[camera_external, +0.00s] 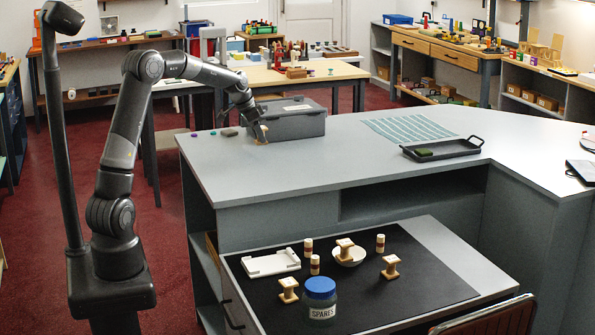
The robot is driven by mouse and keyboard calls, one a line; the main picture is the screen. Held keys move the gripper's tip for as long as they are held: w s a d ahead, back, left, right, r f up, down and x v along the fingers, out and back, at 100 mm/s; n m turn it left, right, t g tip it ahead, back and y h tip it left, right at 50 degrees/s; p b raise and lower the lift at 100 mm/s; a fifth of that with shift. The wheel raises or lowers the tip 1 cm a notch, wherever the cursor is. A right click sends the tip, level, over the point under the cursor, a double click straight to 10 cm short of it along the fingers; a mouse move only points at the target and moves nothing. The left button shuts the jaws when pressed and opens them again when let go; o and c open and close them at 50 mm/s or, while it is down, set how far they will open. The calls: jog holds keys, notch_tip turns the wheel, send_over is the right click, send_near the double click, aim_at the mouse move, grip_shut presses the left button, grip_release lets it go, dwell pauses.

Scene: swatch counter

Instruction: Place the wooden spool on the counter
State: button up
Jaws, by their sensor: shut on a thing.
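My gripper (260,134) is at the left part of the grey counter (330,160), low over its top and in front of the grey lidded box. It is shut on a small tan wooden piece, the wooden spool (263,142), mostly hidden by the fingers. I cannot tell whether the spool touches the counter.
The grey box (290,124) stands close behind my gripper. Small coloured discs (229,132) lie to its left. A striped mat (410,128) and a black tray (442,151) lie to the right. The counter's front middle is clear. A blue-lidded jar (320,298) stands below.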

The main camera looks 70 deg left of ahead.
send_over(258, 158)
jog(key=s, duration=0.2)
jog(key=f, duration=0.3)
jog(key=shift+w+f, duration=0.25)
jog(key=shift+f, duration=1.95)
jog(key=shift+f, duration=0.15)
jog(key=o, duration=1)
jog(key=v, duration=1.2)
